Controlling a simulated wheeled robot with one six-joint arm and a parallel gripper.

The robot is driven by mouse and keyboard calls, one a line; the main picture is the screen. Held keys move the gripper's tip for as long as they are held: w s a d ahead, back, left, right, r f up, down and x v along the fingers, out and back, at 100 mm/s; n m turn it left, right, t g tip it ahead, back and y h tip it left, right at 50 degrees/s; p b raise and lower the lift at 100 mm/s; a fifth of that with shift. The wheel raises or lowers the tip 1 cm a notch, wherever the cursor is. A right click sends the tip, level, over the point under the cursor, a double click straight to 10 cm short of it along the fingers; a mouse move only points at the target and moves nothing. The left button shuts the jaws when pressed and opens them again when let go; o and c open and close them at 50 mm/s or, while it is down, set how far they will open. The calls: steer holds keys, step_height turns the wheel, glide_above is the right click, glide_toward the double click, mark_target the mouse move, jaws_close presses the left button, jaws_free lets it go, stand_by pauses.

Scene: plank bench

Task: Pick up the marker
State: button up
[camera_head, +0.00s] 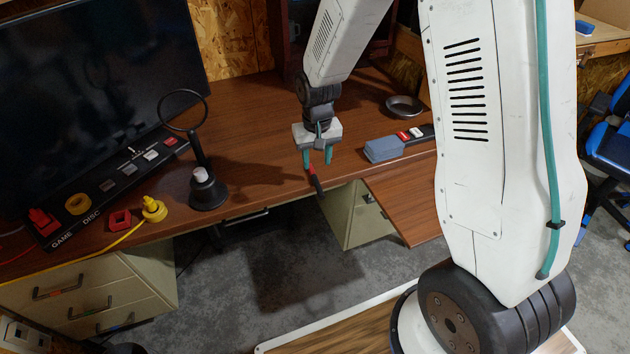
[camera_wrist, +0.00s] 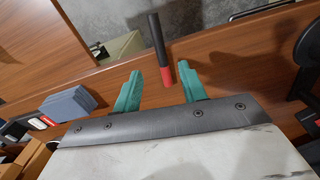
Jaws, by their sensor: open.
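The marker is black with a red end (camera_head: 315,181). In the head view it is at the front edge of the brown desk, its black end past the edge. In the wrist view the marker (camera_wrist: 158,45) points away from me, its red end lying between the fingertips, nearer the right finger. My gripper (camera_head: 317,163) is open, with teal fingers pointing down at the desk. In the wrist view the gripper (camera_wrist: 161,74) has nothing clamped between its fingers. I cannot tell the exact height gap to the marker.
A grey-blue block (camera_head: 383,149) lies right of my gripper, beside a black strip with buttons (camera_head: 412,134). A metal bowl (camera_head: 404,105) stands behind. A black stand with a ring (camera_head: 207,188) is to the left, near a monitor (camera_head: 95,85). Desk between is clear.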

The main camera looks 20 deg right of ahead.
mark_target(316, 182)
steer(key=f, duration=0.7)
steer(key=shift+s+a+f, duration=0.1)
steer(key=shift+s, duration=0.1)
jaws_close()
